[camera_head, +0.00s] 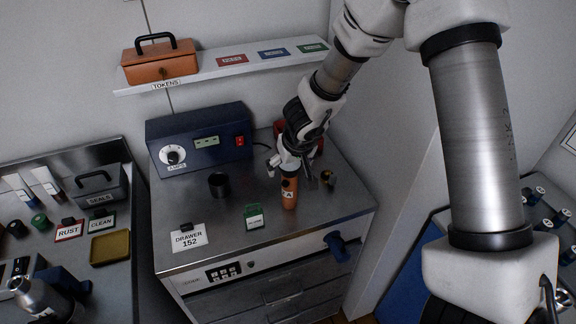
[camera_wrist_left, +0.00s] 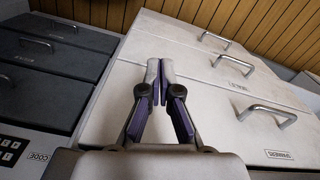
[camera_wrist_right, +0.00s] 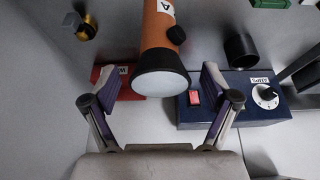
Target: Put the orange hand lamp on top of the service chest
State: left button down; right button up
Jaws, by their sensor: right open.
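The orange hand lamp (camera_head: 289,192) stands upright on the metal top of the drawer chest (camera_head: 326,207), which I take for the service chest, near its front right. In the right wrist view the lamp (camera_wrist_right: 158,35) shows an "A" label, a black head and a pale lens end facing me. My right gripper (camera_head: 291,168) is over the lamp's upper end. Its open fingers (camera_wrist_right: 159,78) lie on either side of the black head, with gaps visible. My left gripper (camera_wrist_left: 160,70) has its fingertips together with nothing visible between them; it is over pale drawer fronts.
On the chest top are a blue amps box (camera_head: 200,143), a black cup (camera_head: 219,185), a green card (camera_head: 254,217), a drawer sign (camera_head: 187,238) and a brass piece (camera_head: 328,178). A shelf (camera_head: 215,72) holds an orange tokens box (camera_head: 160,62). A cluttered bench (camera_head: 110,275) stands left.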

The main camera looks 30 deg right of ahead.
pick_arm(q)
notch_tip(320, 180, up, 4)
jog(key=r+p, duration=0.1)
jog(key=p, duration=0.2)
pick_arm(e)
jog(key=d+v, duration=0.1)
jog(key=v, duration=0.7)
jog(key=s+f+n+g+h, duration=0.2)
jog(key=s+f, duration=0.8)
jog(key=f, duration=0.6)
jog(key=s+a+f+g+y, duration=0.1)
jog(key=s+a+f+y, duration=0.1)
jog(key=s+a+f, duration=0.4)
jog(key=s+a+f+g+y, duration=0.1)
jog(key=s+a+f, duration=0.3)
jog(key=s, duration=0.5)
pick_arm(q)
notch_tip(320, 180, down, 9)
jog(key=b, duration=0.8)
pick_arm(e)
notch_tip(320, 180, down, 9)
jog(key=d, duration=0.1)
jog(key=shift+w+d+f, duration=0.2)
jog(key=shift+w, duration=0.15)
pick_arm(q)
jog(key=shift+s, duration=0.1)
pick_arm(e)
jog(key=shift+s, duration=0.1)
